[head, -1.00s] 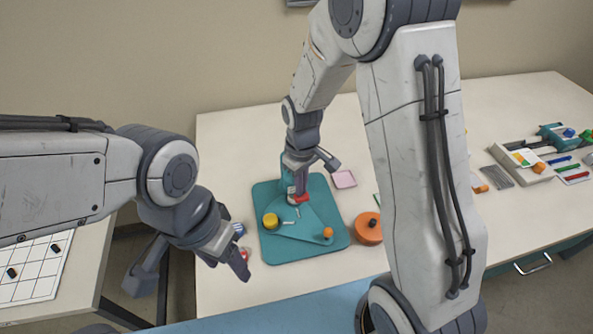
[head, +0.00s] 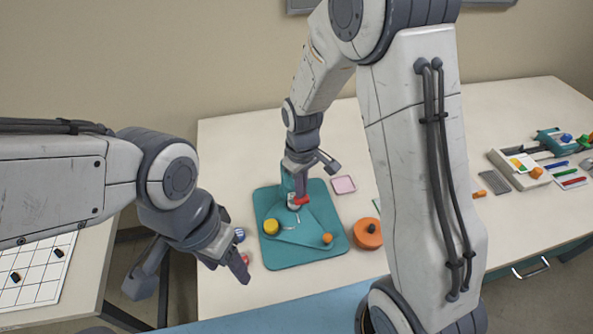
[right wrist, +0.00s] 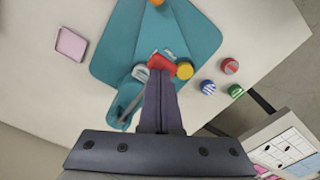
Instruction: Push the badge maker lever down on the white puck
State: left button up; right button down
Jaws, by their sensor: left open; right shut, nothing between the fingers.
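The badge maker is a teal base plate (head: 285,255) with a teal post (head: 287,183) at its back. A red lever grip (head: 302,201) shows low over the plate; it also shows in the right wrist view (right wrist: 160,65). A whitish puck-like piece (right wrist: 141,73) lies beside the red grip, partly covered. My right gripper (head: 299,192) is shut and empty, its fingertips at the red grip; I cannot tell if they touch it. My left gripper (head: 192,277) is open and empty, in front of the table's left edge.
A yellow disc (head: 271,227) and a small orange knob (head: 327,238) sit on the plate. An orange round piece (head: 367,233) stands right of it, a pink tray (head: 343,184) behind. Striped caps (right wrist: 208,87) lie left of the plate in the head view. My right arm hides the table's middle.

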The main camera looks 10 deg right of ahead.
notch_tip(320, 180, up, 8)
jog(key=p, duration=0.6)
jog(key=shift+p, duration=0.35)
jog(key=shift+r, duration=0.1)
jog(key=s+a+r+b, duration=0.1)
jog(key=s+a+b, duration=0.3)
jog(key=s, duration=0.7)
jog(key=s+a+n+y+b, duration=0.1)
jog(key=s+a+b, duration=0.3)
jog(key=s, duration=0.6)
jog(key=shift+s+r+b, duration=0.4)
jog(key=shift+b, duration=0.7)
